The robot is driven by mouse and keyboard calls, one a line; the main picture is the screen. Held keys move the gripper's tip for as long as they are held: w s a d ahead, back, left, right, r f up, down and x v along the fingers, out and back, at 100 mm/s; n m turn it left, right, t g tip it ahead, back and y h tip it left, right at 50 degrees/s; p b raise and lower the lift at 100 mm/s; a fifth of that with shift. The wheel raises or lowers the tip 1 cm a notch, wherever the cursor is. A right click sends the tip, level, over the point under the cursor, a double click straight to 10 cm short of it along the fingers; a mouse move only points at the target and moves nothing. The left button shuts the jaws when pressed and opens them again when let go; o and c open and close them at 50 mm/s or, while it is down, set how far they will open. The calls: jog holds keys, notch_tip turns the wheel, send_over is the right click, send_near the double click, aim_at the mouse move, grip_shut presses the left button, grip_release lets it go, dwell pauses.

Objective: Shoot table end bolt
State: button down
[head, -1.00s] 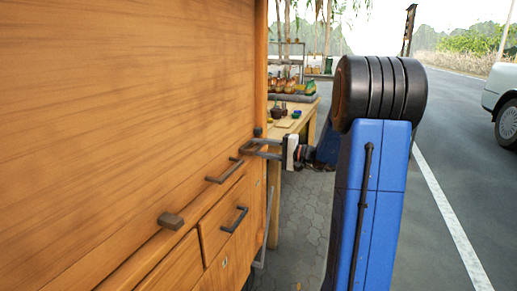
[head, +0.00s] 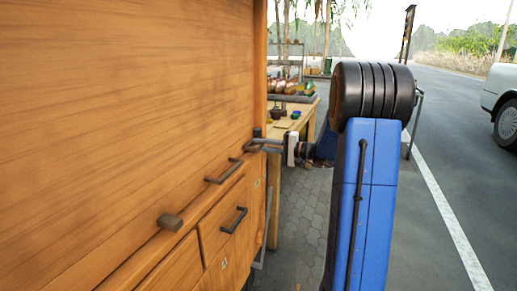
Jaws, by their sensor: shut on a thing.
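The wooden cabinet (head: 150,90) fills the left of the head view, with a board along its front. A small dark bolt knob (head: 257,132) shows at the far end of the board, by the cabinet's corner. My gripper (head: 258,145) reaches it from the right, with its dark fingers close together around the small bolt part there. The fingers hide most of the bolt, so how far it is shot cannot be seen.
Dark handles (head: 223,171) and a drawer pull (head: 234,219) stick out of the cabinet front. A wooden table (head: 299,122) with pots stands behind. A thin metal frame (head: 417,112) shows behind my arm. Paving lies open below; a car (head: 501,103) is far right.

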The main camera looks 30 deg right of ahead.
jog(key=shift+w+d, duration=0.4)
jog(key=shift+d, duration=0.15)
jog(key=c, duration=1.7)
grip_release()
jog(key=shift+d, duration=0.1)
jog(key=shift+c, duration=0.2)
jog(key=v, duration=1.7)
jog(key=shift+s+f, duration=0.1)
jog(key=shift+s, duration=0.05)
